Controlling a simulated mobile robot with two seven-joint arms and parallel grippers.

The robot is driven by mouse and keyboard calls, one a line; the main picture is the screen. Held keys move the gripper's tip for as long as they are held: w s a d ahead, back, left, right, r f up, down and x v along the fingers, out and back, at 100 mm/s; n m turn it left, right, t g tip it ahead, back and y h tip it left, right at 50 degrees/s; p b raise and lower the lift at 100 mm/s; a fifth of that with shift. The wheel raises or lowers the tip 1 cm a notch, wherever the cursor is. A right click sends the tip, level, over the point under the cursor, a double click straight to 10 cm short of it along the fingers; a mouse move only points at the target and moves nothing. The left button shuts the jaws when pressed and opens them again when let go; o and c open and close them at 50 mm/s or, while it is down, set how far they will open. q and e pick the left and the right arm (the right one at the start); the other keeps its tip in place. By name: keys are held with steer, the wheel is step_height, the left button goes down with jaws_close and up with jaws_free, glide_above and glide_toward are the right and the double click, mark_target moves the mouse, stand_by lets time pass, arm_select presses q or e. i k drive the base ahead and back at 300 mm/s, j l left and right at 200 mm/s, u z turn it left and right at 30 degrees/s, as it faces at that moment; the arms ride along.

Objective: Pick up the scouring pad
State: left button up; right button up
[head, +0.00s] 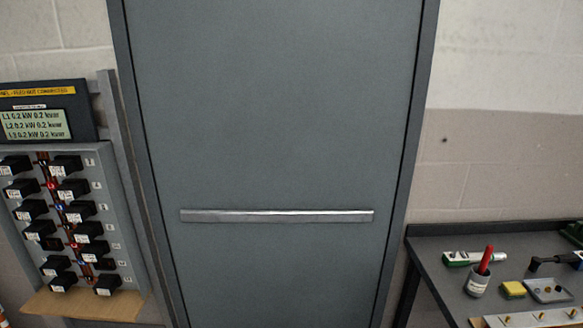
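A small yellow block with a darker side, which looks like the scouring pad (514,289), lies on the dark workbench (430,243) at the lower right of the head view. It sits between a grey cup (477,287) and a small grey tray (549,297). Neither of my grippers is in view, and nothing touches the pad.
A green-and-white device (472,258) and a black tool (555,262) lie behind. A strip with brass studs (540,317) is in front. A grey door (270,130) and a switch panel (75,220) stand left.

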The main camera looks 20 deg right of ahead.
mark_target(513, 289)
steer(key=i+z, duration=0.3)
steer(key=z, duration=0.15)
steer(key=i+z, duration=0.35)
steer(key=z, duration=0.15)
steer(key=i+j+z, duration=0.15)
steer(key=i+z, duration=0.15)
steer(key=z, duration=0.15)
steer(key=i+j+z, duration=0.1)
steer(key=z, duration=0.3)
steer(key=i+j+z, duration=0.1)
steer(key=z, duration=0.3)
steer(key=i+j+z, duration=0.1)
steer(key=z, duration=0.25)
steer(key=j+z, duration=0.2)
steer(key=z, duration=0.2)
steer(key=i, duration=0.05)
